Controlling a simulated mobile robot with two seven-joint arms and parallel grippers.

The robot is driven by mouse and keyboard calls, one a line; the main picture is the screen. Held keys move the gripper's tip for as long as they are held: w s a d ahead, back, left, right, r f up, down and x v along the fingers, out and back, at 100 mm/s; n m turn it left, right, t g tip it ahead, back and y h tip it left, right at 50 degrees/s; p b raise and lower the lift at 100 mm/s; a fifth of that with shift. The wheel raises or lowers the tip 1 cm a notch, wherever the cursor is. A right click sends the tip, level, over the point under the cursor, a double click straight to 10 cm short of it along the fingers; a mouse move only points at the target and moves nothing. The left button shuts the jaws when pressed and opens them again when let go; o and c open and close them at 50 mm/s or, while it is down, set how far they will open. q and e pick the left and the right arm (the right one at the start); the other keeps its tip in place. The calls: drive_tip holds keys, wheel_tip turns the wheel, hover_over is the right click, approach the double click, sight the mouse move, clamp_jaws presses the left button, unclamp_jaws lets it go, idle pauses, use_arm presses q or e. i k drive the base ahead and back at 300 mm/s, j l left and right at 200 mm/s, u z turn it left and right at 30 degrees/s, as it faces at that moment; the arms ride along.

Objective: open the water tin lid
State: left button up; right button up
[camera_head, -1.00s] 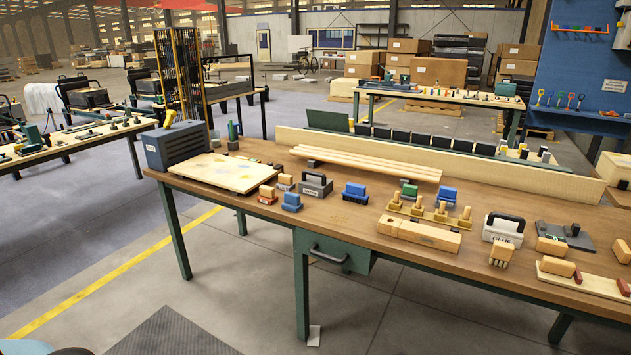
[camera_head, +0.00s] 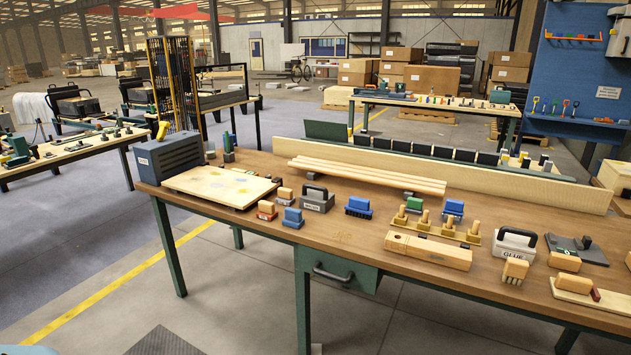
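A dark grey tin (camera_head: 317,203) with an arched handle on top stands on the wooden workbench, a little left of its middle. It has a white label too small to read with certainty; it may be the water tin. Its top looks closed. A white tin (camera_head: 513,246) with a black handle and a label reading GLUE stands further right. Neither of my grippers is in view.
The workbench (camera_head: 340,238) has a green drawer (camera_head: 338,270) at its front. Blue, green and wooden brushes stand around the grey tin. A pale board (camera_head: 220,184) lies to its left, wooden strips (camera_head: 365,176) behind.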

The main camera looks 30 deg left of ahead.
sight(317, 195)
drive_tip(key=i+j+z, duration=0.45)
drive_tip(key=j, duration=1.4)
drive_tip(key=j+z, duration=0.45)
drive_tip(key=j, duration=1.35)
drive_tip(key=k, duration=0.05)
